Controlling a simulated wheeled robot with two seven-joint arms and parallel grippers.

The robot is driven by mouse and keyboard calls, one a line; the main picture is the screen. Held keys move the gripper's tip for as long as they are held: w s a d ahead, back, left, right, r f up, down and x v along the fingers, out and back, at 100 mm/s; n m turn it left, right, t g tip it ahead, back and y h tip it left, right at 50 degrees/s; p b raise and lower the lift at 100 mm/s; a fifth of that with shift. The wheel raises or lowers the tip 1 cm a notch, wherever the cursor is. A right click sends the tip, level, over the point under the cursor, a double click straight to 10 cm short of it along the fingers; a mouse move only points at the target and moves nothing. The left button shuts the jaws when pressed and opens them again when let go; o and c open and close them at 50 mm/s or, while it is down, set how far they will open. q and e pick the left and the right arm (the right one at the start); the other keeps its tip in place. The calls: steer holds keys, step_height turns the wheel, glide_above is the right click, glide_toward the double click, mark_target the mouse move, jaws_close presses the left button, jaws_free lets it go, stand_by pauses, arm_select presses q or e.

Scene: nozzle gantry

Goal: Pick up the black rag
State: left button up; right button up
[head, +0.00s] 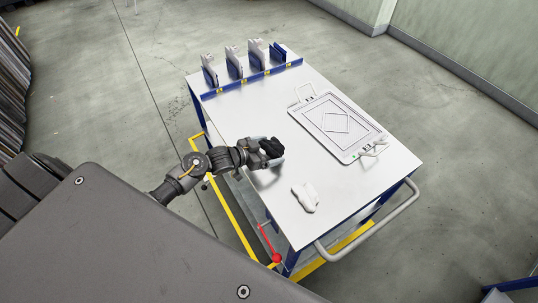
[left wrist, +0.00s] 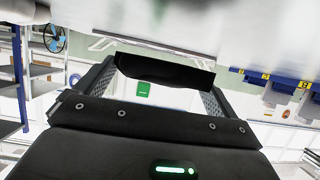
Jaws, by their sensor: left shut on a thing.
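The black rag (head: 271,147) is a small dark bundle at the tip of my left gripper (head: 262,153), over the left side of the white table (head: 230,122). In the left wrist view the rag (left wrist: 165,72) lies as a dark strip between the two fingertips of my left gripper (left wrist: 165,82). The gripper is shut on it. The gripper hides part of the rag, and I cannot tell whether the rag touches the table top. My right gripper is not in view.
A white tablet-like board (head: 338,125) with handles lies on the table's right side. A white object (head: 306,197) lies near the front. Several white and blue items (head: 234,62) stand in a blue rack along the back edge. A rail (head: 370,228) runs along the table's front right edge.

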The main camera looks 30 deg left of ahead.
arm_select(q)
steer(key=w+a+r+b, duration=0.45)
steer(key=a+r, duration=0.45)
steer(key=a, duration=0.4)
steer(key=s+d+r+m+g+h, duration=0.1)
steer(key=s+d+m+g+h, duration=0.1)
steer(key=s+d, duration=0.6)
steer(key=s+d+r+m+g+h, duration=0.2)
steer(key=s+d+m, duration=0.1)
steer(key=s+d, duration=0.5)
steer(key=shift+s+d+r, duration=0.15)
steer(key=shift+d+r, duration=0.15)
steer(key=shift+d, duration=0.7)
